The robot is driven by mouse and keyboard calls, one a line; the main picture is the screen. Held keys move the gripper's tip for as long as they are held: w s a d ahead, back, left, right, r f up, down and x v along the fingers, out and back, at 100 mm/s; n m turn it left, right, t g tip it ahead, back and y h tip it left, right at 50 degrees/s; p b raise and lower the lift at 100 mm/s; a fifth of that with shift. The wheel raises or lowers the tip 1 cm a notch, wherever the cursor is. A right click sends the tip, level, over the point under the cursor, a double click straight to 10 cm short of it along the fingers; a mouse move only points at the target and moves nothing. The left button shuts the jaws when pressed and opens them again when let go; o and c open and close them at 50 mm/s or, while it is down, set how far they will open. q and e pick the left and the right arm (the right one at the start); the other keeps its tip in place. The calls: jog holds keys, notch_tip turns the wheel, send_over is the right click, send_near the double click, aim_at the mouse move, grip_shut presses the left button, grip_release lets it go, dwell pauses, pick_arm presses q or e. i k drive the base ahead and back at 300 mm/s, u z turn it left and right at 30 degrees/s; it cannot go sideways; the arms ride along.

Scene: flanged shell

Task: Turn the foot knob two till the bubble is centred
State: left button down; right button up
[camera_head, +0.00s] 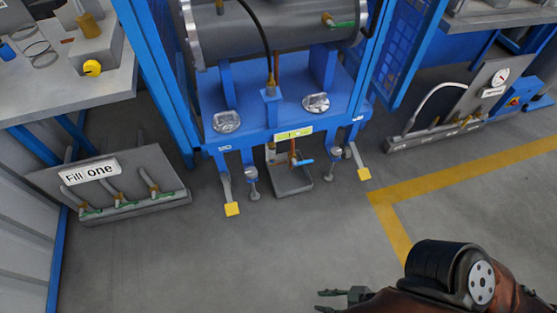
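A blue stand carries a grey flanged shell (285,38). A yellow-green bubble level (293,132) sits on the stand's front edge; the bubble's exact place is too small to tell. Two foot knobs show under the front: a left one (252,186) and a right one (335,163). The small labels above them are too small to read, so I cannot tell which is two. My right gripper (322,300) is at the bottom edge, fingers pointing left, apart and empty, well away from both knobs. My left gripper is out of view.
Yellow pedals (232,209) and (363,174) stick out from the stand. A grey tray (292,182) with a blue-handled valve stands between the knobs. A "Fill one" panel (100,190) is at left. The grey floor (270,255) in front is clear.

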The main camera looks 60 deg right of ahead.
aim_at(336, 152)
jog(key=u, duration=1.25)
jog(key=k, duration=1.05)
jog(key=z, duration=1.7)
jog(key=i, duration=0.5)
jog(key=z, duration=0.05)
